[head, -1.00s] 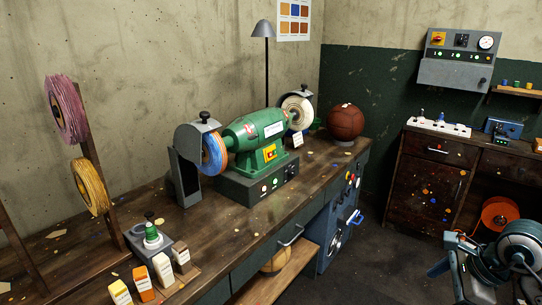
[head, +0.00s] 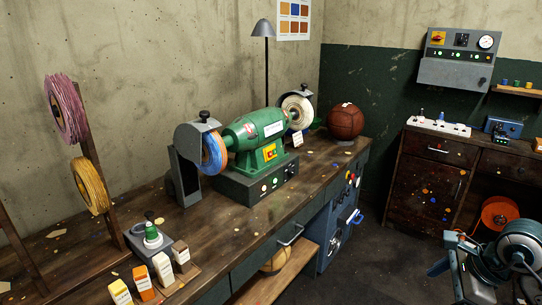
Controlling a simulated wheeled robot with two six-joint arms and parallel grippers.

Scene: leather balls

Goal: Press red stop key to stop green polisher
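The green polisher (head: 256,130) stands on a dark base (head: 240,187) on the wooden bench. A blue and orange wheel (head: 214,152) is at its left end and a pale wheel (head: 297,112) at its right end, each under a grey guard. A yellow plate (head: 269,153) with a small red key sits on the front of the body. Several small round buttons (head: 276,181) line the base's front; their colours are hard to tell. Whether the wheels spin cannot be told from the picture. Neither of my grippers shows.
A brown leather ball (head: 345,121) rests at the bench's far end. A grey box with a green knob (head: 152,233) and several labelled blocks (head: 163,268) stand at the near end. A teal machine-like form (head: 520,245) fills the bottom right. Bench space left of the polisher is mostly clear.

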